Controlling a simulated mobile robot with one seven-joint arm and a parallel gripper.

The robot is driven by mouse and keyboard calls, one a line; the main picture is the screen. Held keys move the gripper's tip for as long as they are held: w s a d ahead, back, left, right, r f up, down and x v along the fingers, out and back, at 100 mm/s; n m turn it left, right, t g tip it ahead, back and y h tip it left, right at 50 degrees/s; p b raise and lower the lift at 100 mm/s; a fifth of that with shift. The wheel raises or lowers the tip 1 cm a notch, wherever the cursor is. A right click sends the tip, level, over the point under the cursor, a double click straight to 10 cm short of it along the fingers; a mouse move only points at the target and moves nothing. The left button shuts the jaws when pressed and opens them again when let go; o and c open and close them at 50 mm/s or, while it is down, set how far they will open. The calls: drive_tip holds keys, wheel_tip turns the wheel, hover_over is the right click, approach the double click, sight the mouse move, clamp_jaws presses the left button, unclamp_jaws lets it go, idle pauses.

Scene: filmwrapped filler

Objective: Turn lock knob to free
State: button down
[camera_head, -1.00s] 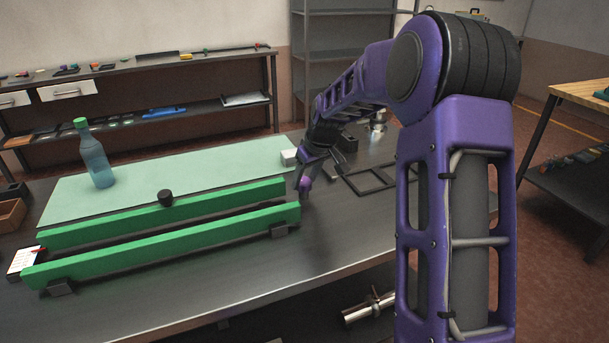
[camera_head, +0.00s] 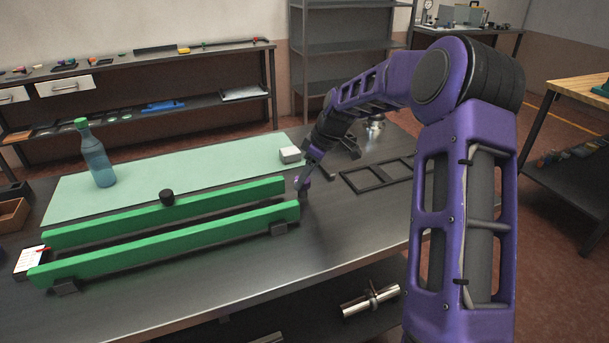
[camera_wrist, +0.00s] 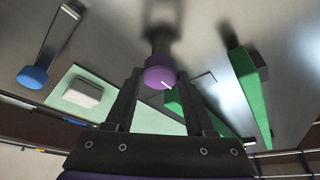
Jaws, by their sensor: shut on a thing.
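The lock knob (camera_wrist: 160,78) is a round purple knob with a short white line on its face. In the wrist view it sits between the two dark fingers of my gripper (camera_wrist: 160,84), which is shut on it. The white line points to the lower right there. In the head view my gripper (camera_head: 304,177) reaches down to the knob, just beyond the right end of the green rails (camera_head: 225,203). The knob's base and any free or locked markings cannot be made out.
The green rails lie on the dark table (camera_head: 330,240). A black knob (camera_head: 167,197) stands at the rear rail. A pale green mat (camera_head: 200,170) holds a blue bottle (camera_head: 95,158) and a white block (camera_head: 290,155). A black frame (camera_head: 385,174) lies to the right.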

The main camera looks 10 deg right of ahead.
idle(0.3)
drive_tip(key=shift+c, duration=1.3)
unclamp_jaws()
drive_tip(key=p+v, duration=0.1)
drive_tip(key=v, duration=1.6)
drive_tip(key=shift+r+p, duration=0.25)
drive_tip(key=shift+p, duration=0.05)
drive_tip(key=shift+w, duration=0.1)
